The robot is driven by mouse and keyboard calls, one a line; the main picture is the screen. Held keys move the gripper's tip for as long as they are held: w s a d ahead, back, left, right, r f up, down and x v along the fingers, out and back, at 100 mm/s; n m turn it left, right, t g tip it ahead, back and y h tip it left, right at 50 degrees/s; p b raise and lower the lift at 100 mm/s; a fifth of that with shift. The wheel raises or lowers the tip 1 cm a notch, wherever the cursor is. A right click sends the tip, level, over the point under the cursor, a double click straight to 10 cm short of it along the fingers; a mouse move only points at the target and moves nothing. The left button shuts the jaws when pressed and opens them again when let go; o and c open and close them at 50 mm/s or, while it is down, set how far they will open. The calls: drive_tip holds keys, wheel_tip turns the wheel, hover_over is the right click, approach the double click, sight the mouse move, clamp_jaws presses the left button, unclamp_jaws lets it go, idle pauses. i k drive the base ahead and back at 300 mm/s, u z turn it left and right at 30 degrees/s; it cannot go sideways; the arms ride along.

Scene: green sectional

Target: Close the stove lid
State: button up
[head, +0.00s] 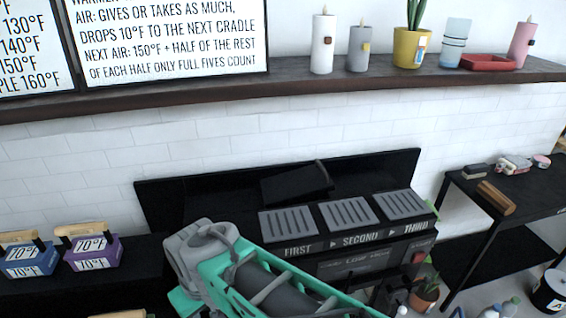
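The stove (345,245) is a dark unit at lower centre right. Its top has three grey slotted plates above the labels FIRST, SECOND and THIRD. A dark tilted piece (296,184) rises behind the FIRST and SECOND plates. It looks like a raised lid, but dark on dark, its hinge is unclear. The slotted plates are uncovered. My teal and grey arm crosses in front of the stove's lower left, hiding part of its front. My gripper's fingertips do not show.
A wide black panel (190,194) stands behind the stove against white brick. A shelf (200,96) above holds candles and a potted plant. Labelled blue (30,264) and purple (93,262) blocks sit at left. A black side table (520,195) with small items stands at right.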

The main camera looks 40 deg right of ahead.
sight(289, 187)
drive_tip(key=u, duration=0.2)
drive_tip(key=k, duration=0.9)
drive_tip(key=z, duration=0.8)
drive_tip(key=i, duration=1)
